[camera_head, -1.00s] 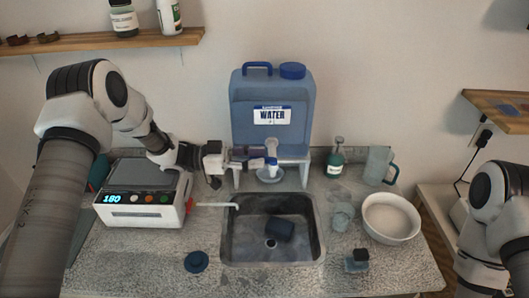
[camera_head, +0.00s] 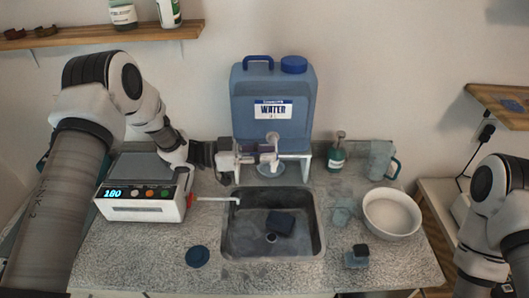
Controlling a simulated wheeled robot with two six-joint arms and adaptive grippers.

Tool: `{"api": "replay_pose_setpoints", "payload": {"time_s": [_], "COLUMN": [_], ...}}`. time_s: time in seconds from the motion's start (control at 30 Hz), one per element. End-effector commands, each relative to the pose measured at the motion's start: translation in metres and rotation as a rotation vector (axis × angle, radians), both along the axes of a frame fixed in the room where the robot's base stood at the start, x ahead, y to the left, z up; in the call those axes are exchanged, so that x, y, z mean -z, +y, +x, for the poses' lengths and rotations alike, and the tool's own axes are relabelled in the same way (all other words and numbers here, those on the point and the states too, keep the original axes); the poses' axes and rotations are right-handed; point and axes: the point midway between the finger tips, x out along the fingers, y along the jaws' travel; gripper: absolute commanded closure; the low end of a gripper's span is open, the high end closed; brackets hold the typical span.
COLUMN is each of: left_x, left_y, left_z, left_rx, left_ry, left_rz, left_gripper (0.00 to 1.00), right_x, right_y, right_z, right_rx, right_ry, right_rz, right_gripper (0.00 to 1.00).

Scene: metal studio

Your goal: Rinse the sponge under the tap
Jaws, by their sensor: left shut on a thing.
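A blue water container (camera_head: 272,88) with a white tap (camera_head: 272,138) stands on a white stand behind the sink. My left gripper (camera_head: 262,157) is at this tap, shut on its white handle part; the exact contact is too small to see. A dark blue block that looks like the sponge (camera_head: 280,222) lies in the sink (camera_head: 240,244), beside the drain. A thin white spout (camera_head: 216,199) reaches over the sink's left rim. My right arm shows at the right edge, but its gripper is out of view.
A scale reading 180 (camera_head: 140,203) stands left of the sink. A dark blue round lid (camera_head: 197,256) lies in front of it. Right of the sink are a small blue-and-black item (camera_head: 356,258), a white bowl (camera_head: 391,213), a green bottle (camera_head: 336,157) and a grey-blue jug (camera_head: 380,160).

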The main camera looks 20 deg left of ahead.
Motion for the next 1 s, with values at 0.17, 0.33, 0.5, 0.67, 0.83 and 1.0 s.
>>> {"api": "replay_pose_setpoints", "payload": {"time_s": [0.17,0.33,0.5,0.67,0.83,1.0], "left_x": [0.002,0.004,0.005,0.005,0.003,0.002], "left_y": [-0.002,-0.003,-0.005,-0.006,-0.006,-0.006], "left_z": [-0.003,-0.006,-0.007,-0.009,-0.009,-0.009], "left_rx": [-0.095,-0.217,-0.334,-0.42,-0.477,-0.499], "left_ry": [0.005,0.006,0.005,0.005,0.005,0.004], "left_rz": [0.001,0.002,0.003,0.003,0.003,0.002], "left_gripper": [1.0,1.0,1.0,1.0,1.0,1.0], "right_x": [0.004,0.012,0.022,0.029,0.033,0.034], "right_y": [0.0,0.0,0.0,0.0,0.0,0.0], "right_z": [0.0,0.0,0.0,0.0,0.0,0.0], "right_rx": [0.0,0.0,0.0,0.0,0.0,0.0], "right_ry": [0.0,0.0,0.0,0.0,0.0,0.0], "right_rz": [0.0,0.0,0.0,0.0,0.0,0.0], "right_gripper": [0.6,0.6,0.6,0.6,0.6,0.6]}}
